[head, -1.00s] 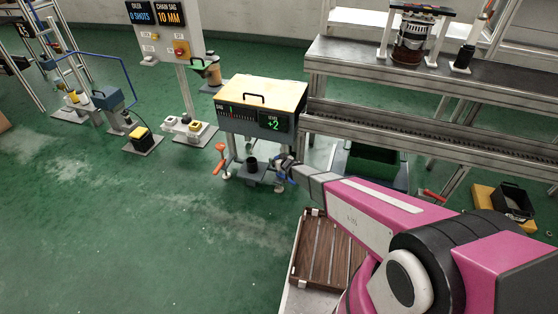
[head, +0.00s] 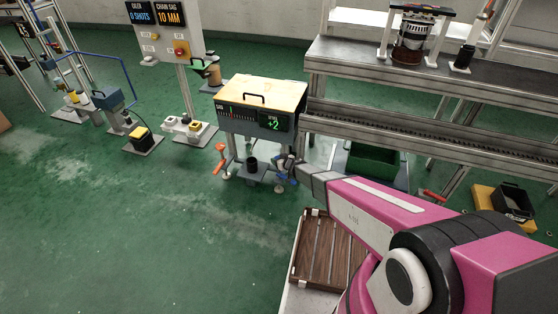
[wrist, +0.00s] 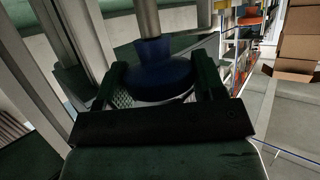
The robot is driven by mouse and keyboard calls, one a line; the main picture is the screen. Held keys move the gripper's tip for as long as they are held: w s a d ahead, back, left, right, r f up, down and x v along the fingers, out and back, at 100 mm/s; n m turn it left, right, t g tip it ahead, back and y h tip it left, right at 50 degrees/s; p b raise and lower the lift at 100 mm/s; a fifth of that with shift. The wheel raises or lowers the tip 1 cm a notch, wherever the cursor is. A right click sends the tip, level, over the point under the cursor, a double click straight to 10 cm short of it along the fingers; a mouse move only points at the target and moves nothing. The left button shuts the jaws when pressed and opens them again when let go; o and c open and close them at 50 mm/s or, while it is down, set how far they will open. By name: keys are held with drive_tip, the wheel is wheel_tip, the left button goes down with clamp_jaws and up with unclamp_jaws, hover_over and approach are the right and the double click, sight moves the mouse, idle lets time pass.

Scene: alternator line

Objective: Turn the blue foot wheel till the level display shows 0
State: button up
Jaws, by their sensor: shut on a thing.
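The blue foot wheel (wrist: 158,78) sits on a grey leg in the wrist view. My gripper (wrist: 160,90) is shut on it, with one finger on each side of its rim. In the head view my gripper (head: 288,174) is at the right front leg of the wooden-topped unit, and the wheel is mostly hidden there. The level display (head: 273,122) on the unit's front reads +2 in green.
An orange-red handle (head: 220,160) shows at the unit's left front leg. A dark cylinder (head: 252,163) stands on a plate under the unit. The conveyor frame (head: 420,145) is close on the right. A slatted wooden tray (head: 325,255) lies below my arm. Green floor at the left front is clear.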

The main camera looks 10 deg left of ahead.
drive_tip(key=n+g+y, duration=0.1)
drive_tip(key=n+g, duration=0.2)
drive_tip(key=n+g+y, duration=0.2)
drive_tip(key=g, duration=0.1)
drive_tip(key=shift+w+n, duration=0.15)
drive_tip(key=shift+n, duration=0.25)
drive_tip(key=n+g, duration=0.4)
drive_tip(key=g, duration=0.1)
drive_tip(key=shift+n+y, duration=0.3)
drive_tip(key=shift+s+g, duration=0.2)
drive_tip(key=shift+g, duration=0.2)
drive_tip(key=o, duration=0.9)
drive_tip(key=v, duration=1.1)
